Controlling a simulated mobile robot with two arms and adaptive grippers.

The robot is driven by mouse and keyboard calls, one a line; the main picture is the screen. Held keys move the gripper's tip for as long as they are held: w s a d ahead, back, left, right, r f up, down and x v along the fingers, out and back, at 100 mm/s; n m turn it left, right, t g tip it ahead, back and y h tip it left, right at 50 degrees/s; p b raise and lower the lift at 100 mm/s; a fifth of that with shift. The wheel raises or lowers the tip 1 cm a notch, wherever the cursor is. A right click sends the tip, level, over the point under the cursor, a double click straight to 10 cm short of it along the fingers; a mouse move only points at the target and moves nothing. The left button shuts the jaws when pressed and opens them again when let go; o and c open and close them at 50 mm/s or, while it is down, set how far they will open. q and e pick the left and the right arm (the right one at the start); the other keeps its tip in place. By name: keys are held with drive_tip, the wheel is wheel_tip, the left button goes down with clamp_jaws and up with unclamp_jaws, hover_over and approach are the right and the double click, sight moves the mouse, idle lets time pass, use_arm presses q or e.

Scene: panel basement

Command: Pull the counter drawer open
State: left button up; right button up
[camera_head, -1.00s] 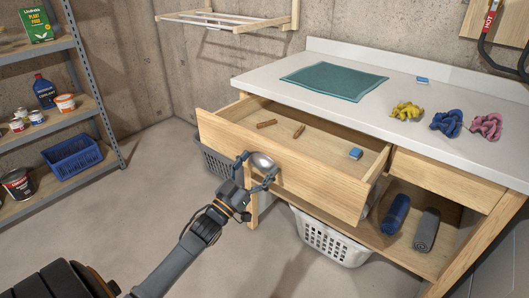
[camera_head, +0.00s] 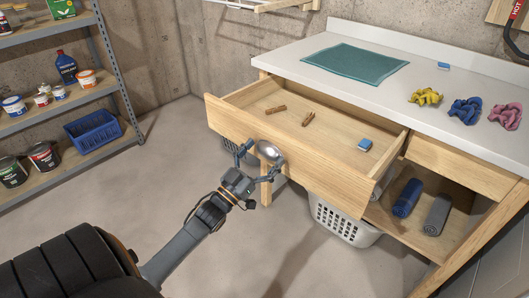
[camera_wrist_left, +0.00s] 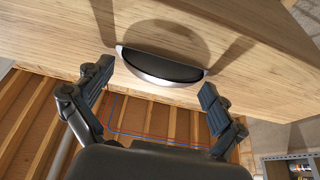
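The wooden counter drawer (camera_head: 290,146) is pulled well out from under the white counter, its inside showing. A silver cup-shaped handle (camera_head: 268,152) is on its front; it also shows in the left wrist view (camera_wrist_left: 160,68). My left gripper (camera_head: 265,153) is at the handle, with one finger on each side. In the left wrist view, the fingers (camera_wrist_left: 155,85) are spread wide with a gap between each finger and the handle's ends. Whether any part touches the handle's underside is hidden. My right gripper is in neither view.
Small brown pieces (camera_head: 308,118) and a blue block (camera_head: 365,145) lie in the drawer. The counter (camera_head: 330,35) holds a teal mat (camera_head: 357,64) and crumpled cloths. A white basket (camera_head: 345,226) stands below. Shelves (camera_head: 88,98) are at left; open floor lies between.

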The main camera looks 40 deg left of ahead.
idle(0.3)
use_arm(q)
drive_tip(key=v, duration=1.2)
